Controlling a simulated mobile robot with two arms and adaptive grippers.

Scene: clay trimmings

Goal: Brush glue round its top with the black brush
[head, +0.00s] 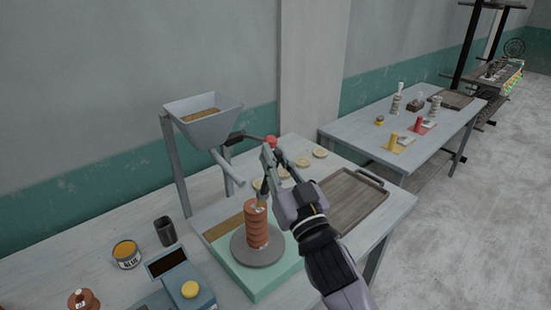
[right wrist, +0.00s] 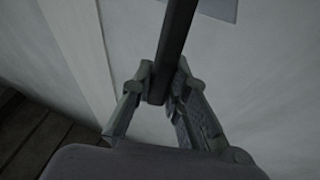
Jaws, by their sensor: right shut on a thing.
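A ribbed terracotta stack (head: 257,228) stands upright on a round grey turntable (head: 273,253) in the head view. My right gripper (head: 270,165) is above the stack, slightly to its right. It is shut on the black brush, whose dark handle (right wrist: 176,38) runs up between the fingers (right wrist: 163,82) in the right wrist view. In the head view the brush is mostly hidden by the gripper, and its lower end seems to be at the stack's top; I cannot tell if it touches. An open glue can (head: 127,262) with yellow-orange contents stands on the left. My left gripper is not in view.
The turntable sits on a mint-green base (head: 265,285). A grey hopper (head: 205,122) with a spout stands behind. A dark cup (head: 165,231) and a blue-grey device (head: 183,278) are left; a brown tray (head: 355,192) is right. A second table (head: 350,132) stands farther back.

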